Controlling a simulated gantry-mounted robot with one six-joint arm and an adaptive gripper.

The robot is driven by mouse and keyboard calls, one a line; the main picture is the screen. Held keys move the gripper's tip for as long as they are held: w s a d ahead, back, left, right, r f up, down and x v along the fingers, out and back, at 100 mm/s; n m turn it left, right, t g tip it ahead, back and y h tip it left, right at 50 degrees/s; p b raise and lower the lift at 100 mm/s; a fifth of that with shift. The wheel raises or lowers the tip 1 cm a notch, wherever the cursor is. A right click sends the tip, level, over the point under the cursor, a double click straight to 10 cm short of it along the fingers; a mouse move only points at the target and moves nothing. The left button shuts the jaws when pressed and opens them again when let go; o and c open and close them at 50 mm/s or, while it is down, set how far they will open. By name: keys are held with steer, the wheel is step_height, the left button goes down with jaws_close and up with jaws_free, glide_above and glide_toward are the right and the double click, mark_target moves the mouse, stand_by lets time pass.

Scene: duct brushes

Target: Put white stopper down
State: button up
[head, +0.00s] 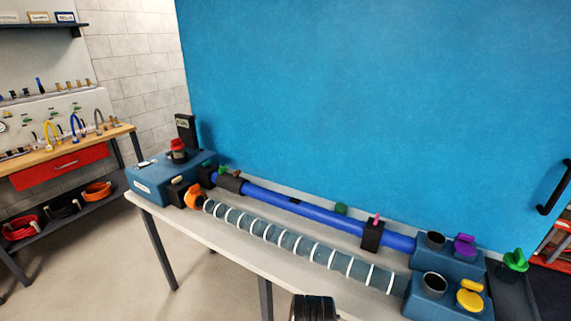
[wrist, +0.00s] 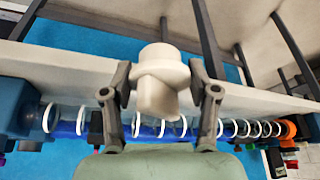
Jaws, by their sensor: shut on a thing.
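The white stopper (wrist: 158,85) is in the wrist view, a stepped plug with a wide collar and a narrower end. My gripper (wrist: 160,76) is shut on it, with one dark finger on each side. It is held above the front part of the bench (wrist: 60,75); the gap below it cannot be judged. In the head view the stopper is not visible. A dark ribbed part at the bottom edge there may be mine.
On the bench (head: 240,245) lie a ringed duct (head: 300,248) and a blue pipe (head: 300,207). Blue blocks (head: 445,295) with open dark ports, a purple knob (head: 464,244) and a yellow knob (head: 470,296) stand at right. A blue box (head: 165,175) stands at left. A front strip of bench is clear.

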steer(key=s+a+f+n, duration=0.2)
steer(key=a, duration=0.4)
steer(key=w+d+r+p+v, duration=0.1)
steer(key=w+p+v, duration=0.1)
steer(key=p+v, duration=1.6)
steer(key=w+r+p+v, duration=0.1)
steer(key=w+p+v, duration=0.2)
steer(key=p+v, duration=1.4)
steer(key=p, duration=0.3)
steer(key=shift+d+r+y, duration=0.3)
steer(key=shift+d+r, duration=0.1)
steer(key=shift+s, duration=0.1)
